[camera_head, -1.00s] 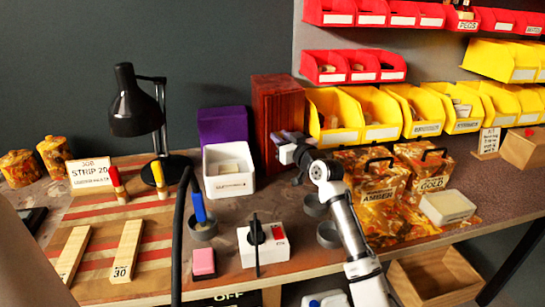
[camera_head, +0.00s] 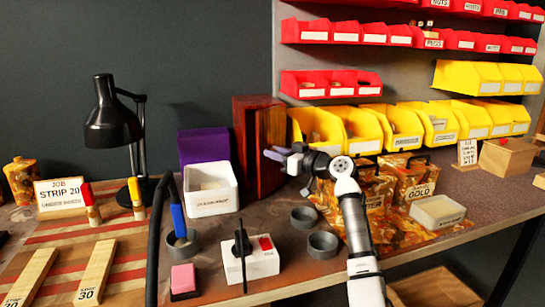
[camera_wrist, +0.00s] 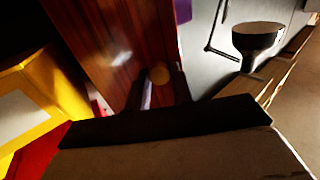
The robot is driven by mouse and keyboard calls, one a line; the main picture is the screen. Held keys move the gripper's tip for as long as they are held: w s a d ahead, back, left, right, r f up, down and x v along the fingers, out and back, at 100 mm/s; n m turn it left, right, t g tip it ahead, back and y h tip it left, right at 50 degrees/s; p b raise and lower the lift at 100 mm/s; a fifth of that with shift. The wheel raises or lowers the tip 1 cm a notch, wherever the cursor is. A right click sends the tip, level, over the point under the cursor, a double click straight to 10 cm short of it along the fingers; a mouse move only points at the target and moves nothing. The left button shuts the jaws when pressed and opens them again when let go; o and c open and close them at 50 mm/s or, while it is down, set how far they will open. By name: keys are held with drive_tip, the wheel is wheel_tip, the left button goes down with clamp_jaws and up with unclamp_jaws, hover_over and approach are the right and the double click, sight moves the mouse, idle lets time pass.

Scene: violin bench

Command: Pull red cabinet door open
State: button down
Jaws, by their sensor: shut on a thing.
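The red cabinet (camera_head: 245,140) is a tall dark red wooden box at the back of the bench. In the wrist view its glossy red-brown wooden door (camera_wrist: 110,45) fills the upper middle. The knob is hidden there. I cannot tell clearly how far the door stands from the cabinet body.
A white box (camera_head: 212,195) and a purple box (camera_head: 204,147) stand left of the cabinet. Yellow bins (camera_head: 360,130) stand close on its right. Grey cups (camera_head: 322,245), a white switch box (camera_head: 262,262) and patterned tins (camera_head: 415,180) are in front and to the right.

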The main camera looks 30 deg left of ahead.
drive_tip(key=shift+d+f+n+g, duration=0.1)
drive_tip(key=shift+d+n+g, duration=0.15)
drive_tip(key=shift+g, duration=0.25)
drive_tip(key=shift+a, duration=0.1)
drive_tip(key=c, duration=1.2)
unclamp_jaws()
drive_tip(key=shift+c, duration=0.2)
drive_tip(key=d, duration=0.7)
drive_tip(key=shift+s+d, duration=0.3)
drive_tip(key=shift+s, duration=0.05)
